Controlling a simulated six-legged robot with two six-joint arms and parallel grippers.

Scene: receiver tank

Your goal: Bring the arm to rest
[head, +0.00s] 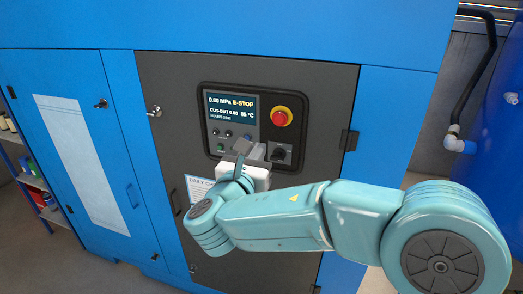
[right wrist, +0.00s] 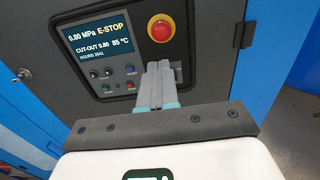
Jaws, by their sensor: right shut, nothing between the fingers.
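My right arm (head: 290,215) reaches in from the right across the front of the blue machine. My right gripper (head: 243,148) is in front of the lower part of the control panel (head: 266,95). In the right wrist view the fingers of my right gripper (right wrist: 158,85) are together and empty, below the red button (right wrist: 160,29). I cannot tell whether the fingertips touch the panel. The button also shows in the head view (head: 281,116) on a yellow ring. The display (head: 231,106) reads 0.80 MPa and E-STOP. My left gripper is not in view.
A dark rotary switch (head: 280,154) sits close right of my gripper. A blue tank (head: 500,130) with pipes stands at the right. Shelves (head: 30,175) with containers stand at the far left.

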